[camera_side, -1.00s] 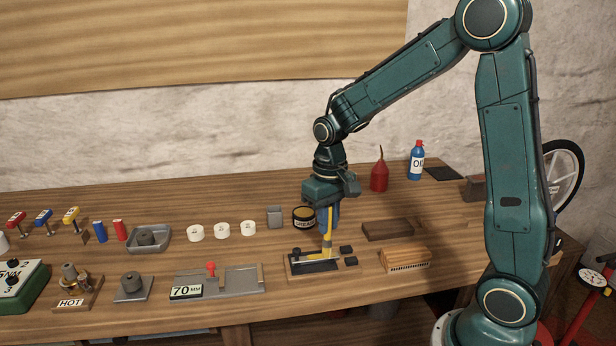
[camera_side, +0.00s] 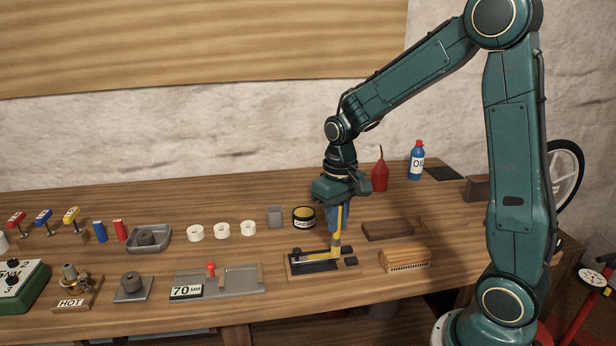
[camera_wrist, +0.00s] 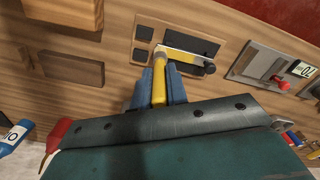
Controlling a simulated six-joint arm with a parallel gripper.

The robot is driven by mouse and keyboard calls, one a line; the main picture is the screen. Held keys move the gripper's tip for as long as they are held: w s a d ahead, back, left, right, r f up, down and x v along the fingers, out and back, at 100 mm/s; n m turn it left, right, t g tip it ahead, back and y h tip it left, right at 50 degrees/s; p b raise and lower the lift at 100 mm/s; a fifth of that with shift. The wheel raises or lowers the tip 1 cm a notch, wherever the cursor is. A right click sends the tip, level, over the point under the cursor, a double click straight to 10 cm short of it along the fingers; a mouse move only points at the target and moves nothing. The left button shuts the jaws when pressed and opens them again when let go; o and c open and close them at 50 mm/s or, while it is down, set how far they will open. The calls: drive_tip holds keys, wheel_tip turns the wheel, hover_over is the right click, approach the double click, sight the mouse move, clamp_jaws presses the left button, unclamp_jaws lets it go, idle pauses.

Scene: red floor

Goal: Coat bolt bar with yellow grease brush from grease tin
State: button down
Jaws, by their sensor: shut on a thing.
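My gripper (camera_side: 337,216) is shut on the yellow grease brush (camera_side: 341,222) and holds it nearly upright, bristles down. In the wrist view the brush handle (camera_wrist: 159,88) sits between the blue fingers. The bristle end is at the right end of the bolt bar (camera_side: 318,257) in the side view, seemingly touching it. The bar lies on a dark bolt fixture on a wooden board (camera_side: 293,274), with a black knob at its far end from the brush. A yellow streak shows along the bar (camera_wrist: 185,54). The open grease tin (camera_side: 304,223) stands behind, with yellow grease inside.
A wooden-backed brush (camera_side: 405,259) and a dark block (camera_side: 387,230) lie to the right. A grey cup (camera_side: 274,217) stands left of the tin. A gauge plate marked 70 MM (camera_side: 232,282) with a red knob lies to the left.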

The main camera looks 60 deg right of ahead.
drive_tip(key=shift+s, duration=0.1)
idle(0.4)
drive_tip(key=shift+r, duration=3)
